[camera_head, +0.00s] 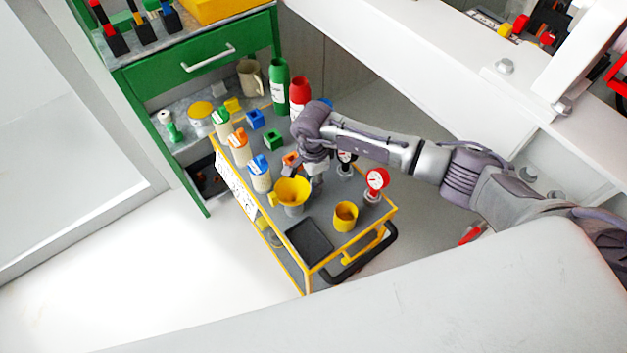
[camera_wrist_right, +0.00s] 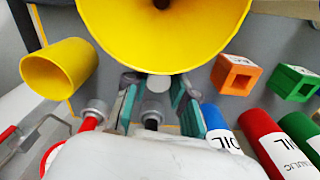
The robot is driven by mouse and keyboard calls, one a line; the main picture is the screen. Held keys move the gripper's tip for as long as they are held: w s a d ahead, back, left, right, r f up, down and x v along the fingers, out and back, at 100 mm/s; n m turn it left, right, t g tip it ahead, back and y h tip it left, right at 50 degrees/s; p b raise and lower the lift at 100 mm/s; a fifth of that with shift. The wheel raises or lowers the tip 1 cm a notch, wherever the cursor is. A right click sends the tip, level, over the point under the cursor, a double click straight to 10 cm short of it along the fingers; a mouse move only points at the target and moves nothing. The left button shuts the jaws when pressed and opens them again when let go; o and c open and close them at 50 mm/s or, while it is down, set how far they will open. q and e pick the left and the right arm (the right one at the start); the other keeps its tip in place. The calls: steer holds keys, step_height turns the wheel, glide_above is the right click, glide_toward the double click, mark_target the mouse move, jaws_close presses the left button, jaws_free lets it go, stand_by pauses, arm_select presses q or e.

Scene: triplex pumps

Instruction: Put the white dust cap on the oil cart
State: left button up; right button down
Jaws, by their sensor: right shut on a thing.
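The oil cart (camera_head: 375,212) is a yellow-framed cart with a grey top, in the middle of the head view. My right gripper (camera_head: 314,178) is low over the cart, beside the yellow funnel (camera_head: 291,190). In the right wrist view its teal fingers (camera_wrist_right: 159,88) are shut on a small pale disc-like thing (camera_wrist_right: 158,83), which looks like the white dust cap. The funnel (camera_wrist_right: 165,30) is just beyond it and hides part of the scene. I cannot tell whether the cap touches the cart. The head view does not show the cap clearly. My left gripper is not in view.
A red gauge (camera_head: 377,179) and a dark gauge (camera_head: 346,157) stand near the arm. A yellow cup (camera_head: 345,216) and a black tray (camera_head: 309,238) occupy the cart's near end. Several bottles, an orange block (camera_wrist_right: 236,75) and a green block (camera_wrist_right: 295,82) crowd the rest.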

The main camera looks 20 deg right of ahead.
steer(key=c, duration=1.4)
jaws_free()
steer(key=shift+f, duration=0.1)
steer(key=o, duration=0.5)
steer(key=shift+c, duration=0.2)
steer(key=shift+r, duration=0.25)
step_height(320, 180, up, 12)
steer(key=shift+f, duration=0.1)
